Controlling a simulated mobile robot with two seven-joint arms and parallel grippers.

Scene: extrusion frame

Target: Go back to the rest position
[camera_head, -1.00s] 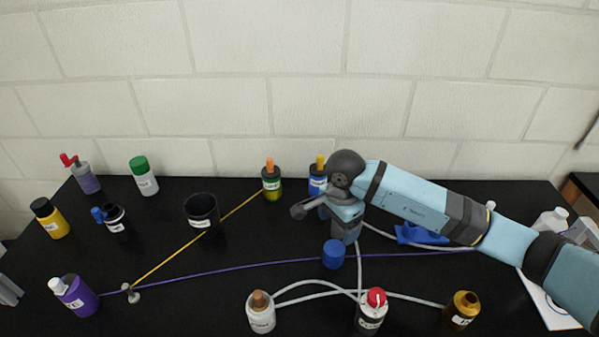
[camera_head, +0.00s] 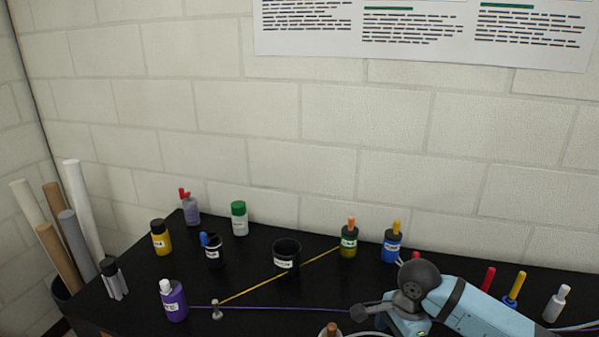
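My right arm comes in from the lower right over the black table (camera_head: 290,292). Its light blue link and dark wrist joint show, with my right gripper (camera_head: 388,314) low at the bottom edge, partly cut off. I cannot tell whether its fingers are open or shut, and no held thing can be made out. My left arm and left gripper are not in view.
A yellow cord (camera_head: 280,279) crosses to a small post (camera_head: 217,311). Rolled tubes (camera_head: 78,210) stand at left; a poster (camera_head: 420,30) hangs above.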

